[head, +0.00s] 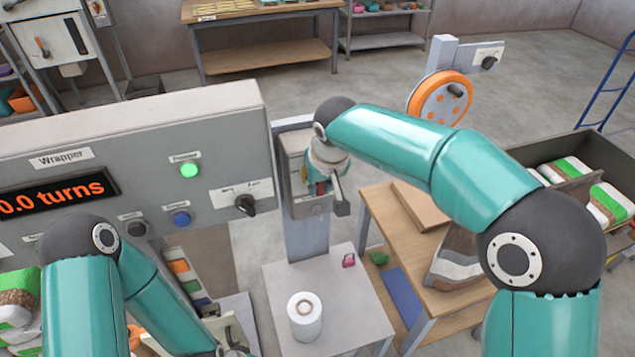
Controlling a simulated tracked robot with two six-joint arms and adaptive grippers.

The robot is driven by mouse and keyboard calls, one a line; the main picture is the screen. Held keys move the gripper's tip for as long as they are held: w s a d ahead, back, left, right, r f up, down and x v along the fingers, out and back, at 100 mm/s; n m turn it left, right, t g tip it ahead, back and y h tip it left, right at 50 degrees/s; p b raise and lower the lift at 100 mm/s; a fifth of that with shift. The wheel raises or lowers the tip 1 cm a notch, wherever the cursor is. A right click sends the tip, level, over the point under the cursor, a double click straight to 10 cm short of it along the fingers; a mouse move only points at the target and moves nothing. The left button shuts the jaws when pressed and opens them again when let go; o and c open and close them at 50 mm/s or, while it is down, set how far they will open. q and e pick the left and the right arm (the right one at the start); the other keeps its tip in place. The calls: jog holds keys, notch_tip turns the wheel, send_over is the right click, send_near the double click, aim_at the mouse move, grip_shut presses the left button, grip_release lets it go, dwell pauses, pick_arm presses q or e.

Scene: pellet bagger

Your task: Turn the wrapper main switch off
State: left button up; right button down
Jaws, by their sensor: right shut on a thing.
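The wrapper main switch is a grey box (298,163) on a post, just right of the wrapper panel. A dark grey lever (341,207) sticks out at its lower right side. My right gripper (322,186) is at the front of the box, shut on what looks like the switch handle. The wrist covers much of the box face, so the handle's position and any on/off marks are hidden. A bit of red shows by the fingertips. My left arm comes in at the lower left, and its gripper is out of the picture.
The wrapper panel (130,120) has a display reading "0.0 turns", a lit green lamp (189,170), a blue button (181,219) and a black knob (245,205). Below the box, a small table (335,317) holds a white roll (305,316) and a pink padlock-like item (348,261).

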jog(key=shift+w+a+r, duration=0.1)
jog(key=shift+w+r, duration=0.05)
jog(key=shift+r, duration=0.05)
jog(key=shift+h, duration=0.3)
jog(key=n+t+h+b, duration=0.1)
jog(key=h+b, duration=0.1)
jog(key=h, duration=0.1)
jog(key=shift+t, duration=0.3)
jog(key=shift+r+t+h+b, duration=0.15)
jog(key=shift+t+h+b, duration=0.45)
jog(key=shift+h, duration=0.6)
jog(key=shift+w, duration=0.1)
jog(key=c, duration=1)
grip_release()
jog(key=shift+c, duration=0.2)
